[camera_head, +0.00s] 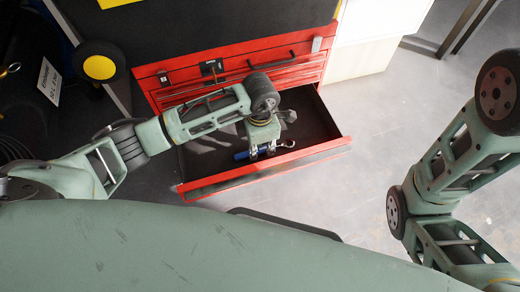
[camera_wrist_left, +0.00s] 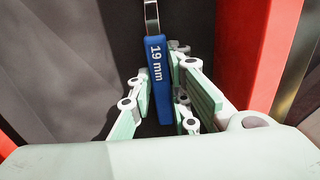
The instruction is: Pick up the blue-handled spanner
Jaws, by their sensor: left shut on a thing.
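The blue-handled spanner (camera_head: 241,156) is in the open red drawer (camera_head: 270,176), near its front wall. Its silver end points right in the head view. In the left wrist view the blue handle (camera_wrist_left: 158,75), marked "19 mm", runs between the finger pads. My left gripper (camera_head: 262,153) reaches down into the drawer and is shut on the handle. Its fingers also show in the left wrist view (camera_wrist_left: 166,103), one on each side of the handle. I cannot tell whether the spanner is clear of the drawer floor. My right gripper is out of view; only parts of the right arm show.
The red tool cabinet (camera_head: 220,72) with shut drawers stands behind the open drawer, under a dark worktop (camera_head: 230,30). Grey floor (camera_head: 390,115) is free to the right. Dark clutter stands at the far left.

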